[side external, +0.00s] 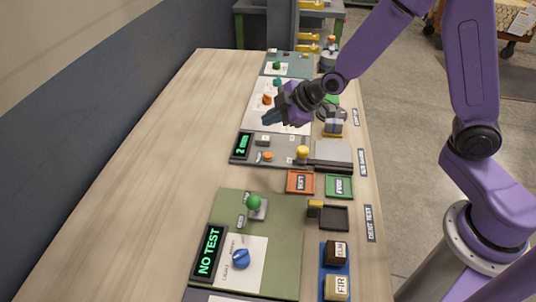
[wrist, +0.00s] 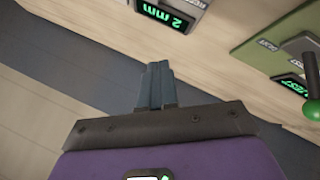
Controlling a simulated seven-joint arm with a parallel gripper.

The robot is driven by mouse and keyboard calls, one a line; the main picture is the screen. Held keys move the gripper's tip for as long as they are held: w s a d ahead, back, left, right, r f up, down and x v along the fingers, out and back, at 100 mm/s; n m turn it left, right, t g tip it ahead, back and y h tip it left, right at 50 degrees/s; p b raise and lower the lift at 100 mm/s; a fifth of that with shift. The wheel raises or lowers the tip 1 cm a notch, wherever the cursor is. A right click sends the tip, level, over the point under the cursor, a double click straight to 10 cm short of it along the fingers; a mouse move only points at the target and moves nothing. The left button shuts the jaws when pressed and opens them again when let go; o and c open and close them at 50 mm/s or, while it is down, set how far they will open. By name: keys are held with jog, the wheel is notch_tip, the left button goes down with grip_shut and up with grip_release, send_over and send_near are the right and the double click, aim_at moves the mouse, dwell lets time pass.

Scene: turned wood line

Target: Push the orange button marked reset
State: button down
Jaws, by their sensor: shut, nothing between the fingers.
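A small orange button (side external: 267,156) sits on the grey panel beside the green "2 mm" display (side external: 241,146) in the side view. A small label is next to it, too small to read. A second orange knob (side external: 267,99) stands on the white sheet farther back. My gripper (side external: 270,121) is shut and empty, in the air above the panels, its fingertips pointing left; they appear apart from the button. In the wrist view my shut fingers (wrist: 157,72) point toward the bench edge, with the "2 mm" display (wrist: 166,16) at the top. The orange button does not show there.
A yellow knob (side external: 302,152) stands on the same grey panel. Nearer are orange (side external: 300,182) and green (side external: 339,186) trays, and a green panel with a green-topped lever (side external: 254,203), a blue knob (side external: 241,259) and a "NO TEST" display (side external: 208,253). The bench's left side (side external: 150,150) is clear.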

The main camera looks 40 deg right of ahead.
aim_at(271, 156)
jog(key=shift+w+f, duration=0.1)
dwell(0.3)
jog(key=shift+f, duration=4.3)
jog(key=shift+f, duration=0.2)
jog(key=shift+f, duration=0.25)
jog(key=shift+f, duration=0.35)
jog(key=shift+r, duration=0.8)
jog(key=shift+r, duration=2.5)
